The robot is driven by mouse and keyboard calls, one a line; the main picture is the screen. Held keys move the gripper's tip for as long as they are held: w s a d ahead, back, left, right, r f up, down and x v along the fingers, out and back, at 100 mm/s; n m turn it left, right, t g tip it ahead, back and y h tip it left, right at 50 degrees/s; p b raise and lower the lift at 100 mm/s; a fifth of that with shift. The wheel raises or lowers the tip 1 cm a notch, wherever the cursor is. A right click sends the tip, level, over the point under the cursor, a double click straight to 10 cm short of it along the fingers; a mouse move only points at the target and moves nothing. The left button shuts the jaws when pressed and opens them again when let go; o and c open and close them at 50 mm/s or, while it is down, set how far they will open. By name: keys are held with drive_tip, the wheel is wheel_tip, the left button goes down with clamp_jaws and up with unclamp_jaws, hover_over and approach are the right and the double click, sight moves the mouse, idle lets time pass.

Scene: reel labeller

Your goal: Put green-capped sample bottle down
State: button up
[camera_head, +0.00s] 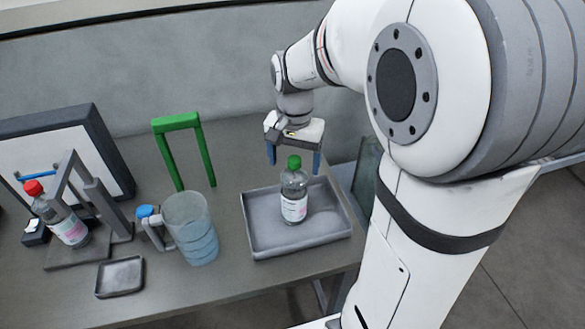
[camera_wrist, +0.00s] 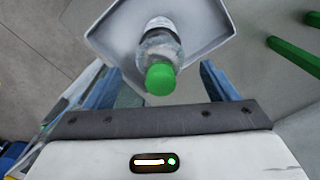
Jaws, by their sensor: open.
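The green-capped sample bottle (camera_head: 293,192) stands upright in the grey tray (camera_head: 254,246), a clear bottle with a white label. In the wrist view the green-capped bottle (camera_wrist: 160,60) is seen from above, its cap toward my gripper and the tray (camera_wrist: 215,22) beneath it. My gripper (camera_head: 294,163) is open, its two blue fingers apart. It is above and behind the bottle in the head view. In the wrist view my gripper (camera_wrist: 165,85) has a finger on each side of the bottle, with visible gaps, holding nothing.
A translucent jug (camera_head: 190,228) stands left of the tray. A green frame (camera_head: 183,150) rises behind it. A red-capped bottle (camera_head: 62,218) leans in a grey stand at left. A small empty dish (camera_head: 120,277) lies near the front. The tray sits near the table's right edge.

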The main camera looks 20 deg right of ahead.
wheel_tip(320, 180, up, 8)
drive_tip(key=shift+r, duration=0.25)
drive_tip(key=s+f+n+t, duration=0.1)
drive_tip(key=s+f+n, duration=0.2)
drive_tip(key=s, duration=0.4)
drive_tip(key=s+f+n+t, duration=0.2)
drive_tip(key=s+f+n, duration=0.1)
drive_tip(key=s, duration=0.4)
drive_tip(key=shift+f+n, duration=0.35)
drive_tip(key=shift+n, duration=0.05)
